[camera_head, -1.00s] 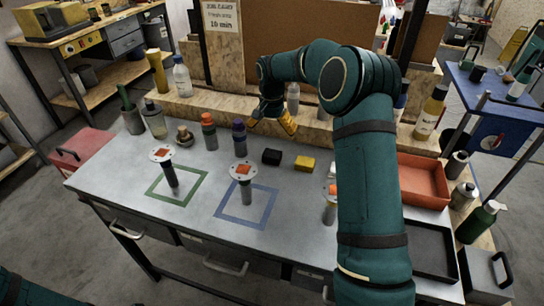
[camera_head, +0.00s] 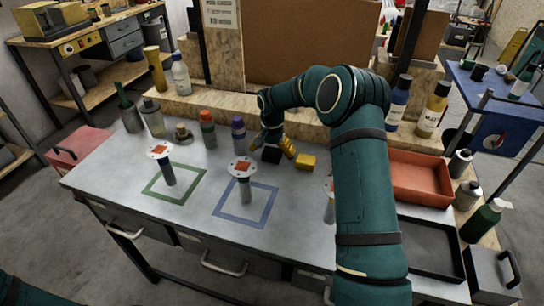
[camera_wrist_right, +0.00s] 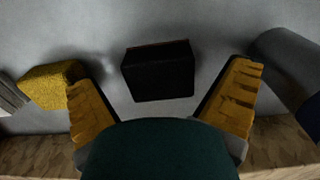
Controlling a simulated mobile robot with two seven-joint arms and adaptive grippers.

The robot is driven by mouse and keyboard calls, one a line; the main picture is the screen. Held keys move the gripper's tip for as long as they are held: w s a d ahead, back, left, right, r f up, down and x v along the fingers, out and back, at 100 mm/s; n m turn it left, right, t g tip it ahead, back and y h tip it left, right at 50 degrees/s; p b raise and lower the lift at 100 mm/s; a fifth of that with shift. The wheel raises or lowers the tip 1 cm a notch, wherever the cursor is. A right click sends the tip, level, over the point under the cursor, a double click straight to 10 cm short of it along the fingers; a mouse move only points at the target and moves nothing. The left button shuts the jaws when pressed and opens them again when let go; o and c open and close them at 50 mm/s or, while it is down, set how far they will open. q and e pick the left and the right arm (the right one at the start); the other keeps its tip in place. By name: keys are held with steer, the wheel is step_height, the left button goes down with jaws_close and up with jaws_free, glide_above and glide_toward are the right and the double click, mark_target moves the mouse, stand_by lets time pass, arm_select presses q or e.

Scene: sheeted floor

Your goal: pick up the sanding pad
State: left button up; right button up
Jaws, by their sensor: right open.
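The sanding pad appears to be the black block (camera_head: 271,156) on the grey worktop. In the right wrist view the black block (camera_wrist_right: 158,72) has a thin brown edge and lies between my spread yellow fingers. My right gripper (camera_head: 270,148) is open and points down at the block, with one finger to each side. The wrist view shows clear gaps between the fingers and the block, and nothing is held. In the head view the gripper partly hides the block. My left gripper is out of view.
A yellow block (camera_head: 306,162) lies just right of the black one. A purple-capped bottle (camera_head: 239,134) stands close on the left. Disc-topped stands occupy the green square (camera_head: 156,195) and blue square (camera_head: 263,215). Red (camera_head: 419,178) and black trays (camera_head: 428,247) lie right.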

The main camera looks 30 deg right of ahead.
mark_target(272, 151)
steer(key=c, duration=1.2)
steer(key=shift+r, duration=0.15)
step_height(272, 151, up, 10)
steer(key=shift+f+p, duration=0.1)
steer(key=shift+p, duration=0.95)
